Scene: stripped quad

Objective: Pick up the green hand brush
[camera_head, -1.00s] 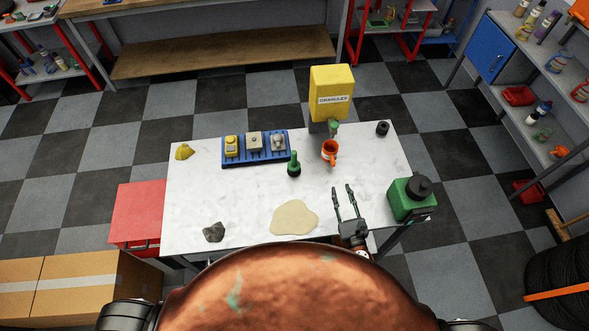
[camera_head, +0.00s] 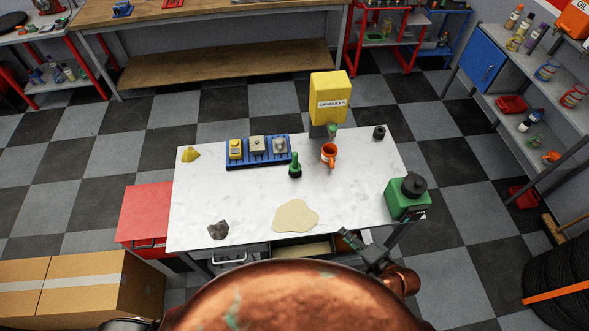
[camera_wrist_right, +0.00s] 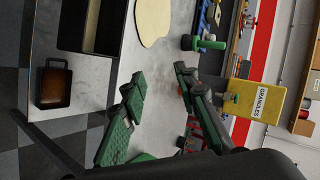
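The green hand brush (camera_head: 295,166) stands on the white table in front of the blue tray, its green handle pointing up and its dark bristle end down. It also shows in the right wrist view (camera_wrist_right: 204,43), lying sideways in that picture beyond my fingers. My right gripper (camera_head: 345,234) is at the table's front edge, right of the tan patch and well short of the brush. In the wrist view its two green-padded fingers (camera_wrist_right: 160,76) are spread apart with nothing between them. My left gripper is not in view.
A tan flat patch (camera_head: 296,215) and a grey rock (camera_head: 218,230) lie near the front edge. An orange mug (camera_head: 329,154), a yellow granules dispenser (camera_head: 329,96), a blue tray (camera_head: 233,163) and a green canister (camera_head: 405,201) surround the brush. An open drawer (camera_head: 302,248) is below the edge.

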